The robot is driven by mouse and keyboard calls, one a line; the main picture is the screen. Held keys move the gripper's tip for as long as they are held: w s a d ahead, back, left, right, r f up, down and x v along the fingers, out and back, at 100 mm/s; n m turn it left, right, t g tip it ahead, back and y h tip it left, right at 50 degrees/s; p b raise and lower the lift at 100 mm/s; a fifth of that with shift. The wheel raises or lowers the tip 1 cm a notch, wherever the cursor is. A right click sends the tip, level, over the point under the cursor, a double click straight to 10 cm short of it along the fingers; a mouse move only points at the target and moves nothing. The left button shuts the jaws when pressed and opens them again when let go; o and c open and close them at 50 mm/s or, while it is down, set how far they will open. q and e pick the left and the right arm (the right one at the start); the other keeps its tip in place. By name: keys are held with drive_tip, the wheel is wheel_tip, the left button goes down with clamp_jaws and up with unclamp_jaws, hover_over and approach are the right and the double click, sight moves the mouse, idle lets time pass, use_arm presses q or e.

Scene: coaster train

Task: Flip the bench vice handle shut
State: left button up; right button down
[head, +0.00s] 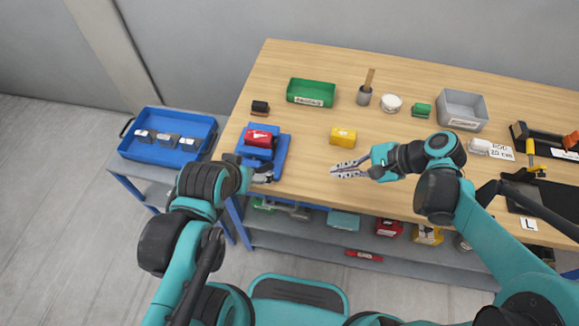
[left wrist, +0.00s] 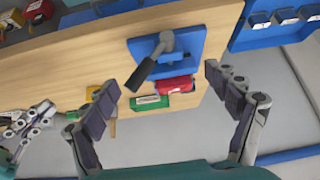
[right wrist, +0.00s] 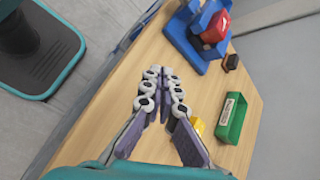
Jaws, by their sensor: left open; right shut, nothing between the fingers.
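The blue bench vice (head: 279,158) sits at the table's left front corner, with a red labelled block (head: 258,137) at its jaws. The left wrist view shows the vice's blue base (left wrist: 195,42) and its handle (left wrist: 146,71), a grey pivot with a dark grip slanting down-left. My left gripper (head: 252,171) is open at the vice's front edge. In the left wrist view its spread fingers (left wrist: 160,78) appear on either side of the handle's grip; contact cannot be told. In the head view my left gripper hides the handle. My right gripper (head: 335,172) is shut and empty above the table, right of the vice.
A yellow block (head: 343,137) lies behind my right gripper. A green bin (head: 311,92) and a small dark block (head: 260,107) stand behind the vice. A blue tray (head: 127,148) stands on the cart at left. A grey bin (head: 463,108) is at the back right.

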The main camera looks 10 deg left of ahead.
use_arm(q)
drive_tip(key=shift+s+d+f+b, duration=0.25)
drive_tip(key=shift+d+f+b, duration=0.1)
drive_tip(key=shift+d+f, duration=0.15)
use_arm(e)
drive_tip(key=shift+w+a+m+g+y, duration=0.1)
drive_tip(key=shift+w+m+g+y, duration=0.2)
drive_tip(key=shift+m+g+y, duration=0.85)
drive_tip(key=shift+w+m+g+y, duration=0.3)
drive_tip(key=shift+m+y, duration=0.35)
drive_tip(key=shift+y, duration=1)
drive_tip(key=shift+s, duration=0.1)
use_arm(q)
wheel_tip(320, 180, down, 3)
drive_tip(key=b, duration=0.3)
drive_tip(key=shift+f, duration=0.1)
use_arm(e)
drive_tip(key=r+x, duration=0.2)
drive_tip(key=x, duration=1.1)
drive_tip(key=shift+s+a+r, duration=0.15)
drive_tip(key=shift+a+r, duration=0.05)
drive_tip(key=shift+a, duration=0.1)
drive_tip(key=shift+r, duration=0.1)
